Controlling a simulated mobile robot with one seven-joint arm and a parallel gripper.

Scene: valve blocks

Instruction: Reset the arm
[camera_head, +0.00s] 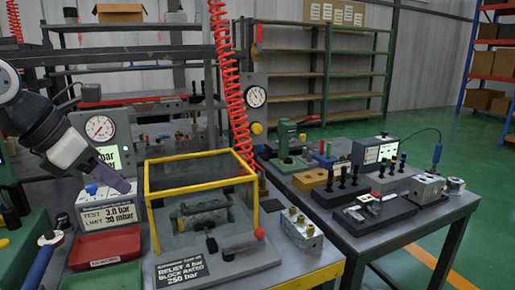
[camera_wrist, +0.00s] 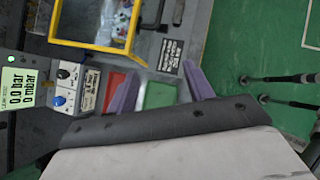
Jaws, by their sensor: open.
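My gripper (camera_head: 118,180) is at the left in the head view, with its purple fingers pointing down and to the right. It hangs in the air in front of the test panel, left of the yellow-framed guard (camera_head: 198,155). In the wrist view my gripper (camera_wrist: 160,85) shows its two purple fingers spread apart with nothing between them. Beyond the fingers are a red tray (camera_wrist: 114,84) and a green tray (camera_wrist: 160,95). In the head view the red tray (camera_head: 104,250) is below the gripper, apart from it.
A pressure gauge (camera_head: 100,128) stands close behind the gripper. A metal valve block (camera_head: 301,230) sits right of the guard. A red coiled hose (camera_head: 229,80) hangs behind it. A second bench (camera_head: 420,225) at the right holds several blocks and tools. Green floor is open at the far right.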

